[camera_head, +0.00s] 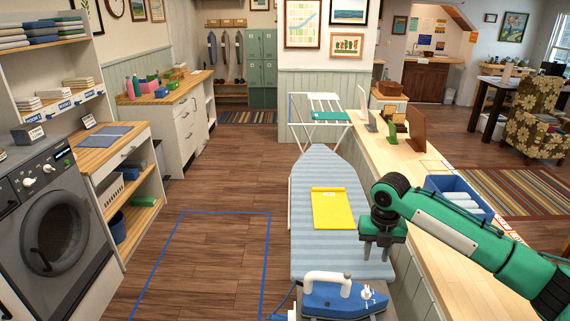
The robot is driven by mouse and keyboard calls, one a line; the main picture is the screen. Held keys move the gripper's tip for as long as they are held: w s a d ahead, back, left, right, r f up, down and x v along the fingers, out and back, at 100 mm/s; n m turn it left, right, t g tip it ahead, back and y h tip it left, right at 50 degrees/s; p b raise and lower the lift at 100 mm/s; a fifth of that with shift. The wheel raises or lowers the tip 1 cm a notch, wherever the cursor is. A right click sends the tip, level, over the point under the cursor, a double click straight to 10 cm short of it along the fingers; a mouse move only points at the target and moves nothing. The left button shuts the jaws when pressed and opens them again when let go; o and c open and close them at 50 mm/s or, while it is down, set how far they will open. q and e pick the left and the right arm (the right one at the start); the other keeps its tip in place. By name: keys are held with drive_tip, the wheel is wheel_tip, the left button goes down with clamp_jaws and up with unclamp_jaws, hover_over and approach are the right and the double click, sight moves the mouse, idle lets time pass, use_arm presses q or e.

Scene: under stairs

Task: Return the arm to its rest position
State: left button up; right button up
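My green and black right arm comes in from the right side over the wooden counter. Its gripper (377,252) points down above the right edge of the ironing board (320,178). Its dark fingertips look apart, with nothing seen between them. A folded yellow cloth (333,208) lies flat on the board, just left of the gripper and clear of it. A blue and white iron (343,294) sits at the near end of the board, below the gripper in the picture. My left arm and gripper are not in view.
The wooden counter (432,222) runs along the board's right side. On it stand a blue bin (453,190) with rolled cloths and several upright boards. A washing machine (55,225) stands at left. The floor inside the blue outline (205,265) is clear.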

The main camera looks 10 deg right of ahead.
drive_tip(key=s+a+f+m+t+y, duration=0.1)
drive_tip(key=s+a+f+m, duration=0.55)
drive_tip(key=a, duration=0.25)
drive_tip(key=s+a+f+m+t+y, duration=0.1)
drive_tip(key=s+a+f+m, duration=0.4)
drive_tip(key=s+a+f, duration=0.3)
drive_tip(key=s+d+m+t+h, duration=0.1)
drive_tip(key=s+d+m, duration=0.1)
drive_tip(key=s+m, duration=0.65)
drive_tip(key=s+d+m+t+h, duration=0.1)
drive_tip(key=s+d+m, duration=0.1)
drive_tip(key=s+m, duration=0.7)
wheel_tip(320, 180, down, 33)
drive_tip(key=g, duration=0.2)
drive_tip(key=s+d+f+g+b, duration=0.1)
drive_tip(key=s+d+f, duration=0.2)
drive_tip(key=s+f, duration=1.6)
drive_tip(key=shift+f+m+b, duration=0.2)
drive_tip(key=shift+m+b, duration=0.1)
